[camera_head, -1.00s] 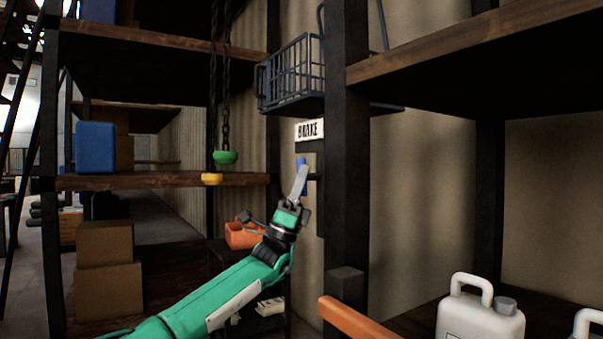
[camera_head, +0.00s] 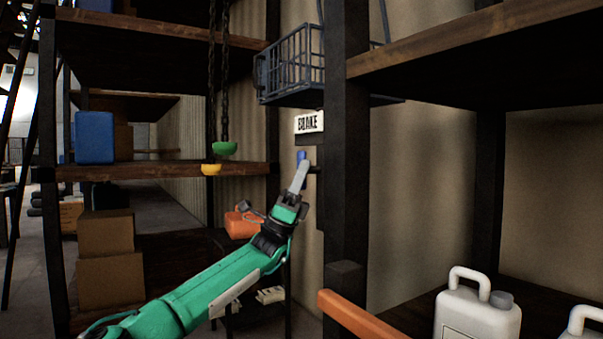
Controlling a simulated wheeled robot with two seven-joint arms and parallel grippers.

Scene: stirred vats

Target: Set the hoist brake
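A white sign reading BRAKE (camera_head: 309,122) is on the wall just left of a dark post. Below it a small blue handle (camera_head: 301,156) shows, partly covered by my gripper. My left gripper (camera_head: 299,177) reaches up from the lower left on my green arm. Its grey fingers are at the blue handle and overlap its lower part in the picture. The fingers show edge-on, so I cannot tell whether they are open, shut, or touching the handle. My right gripper is not in view.
Two chains with a green end (camera_head: 224,148) and a yellow end (camera_head: 211,169) hang left of the handle. A blue wire basket (camera_head: 290,68) is above the sign. The dark post (camera_head: 345,170) stands close on the right. White jugs (camera_head: 477,314) and an orange bar (camera_head: 362,319) are at lower right.

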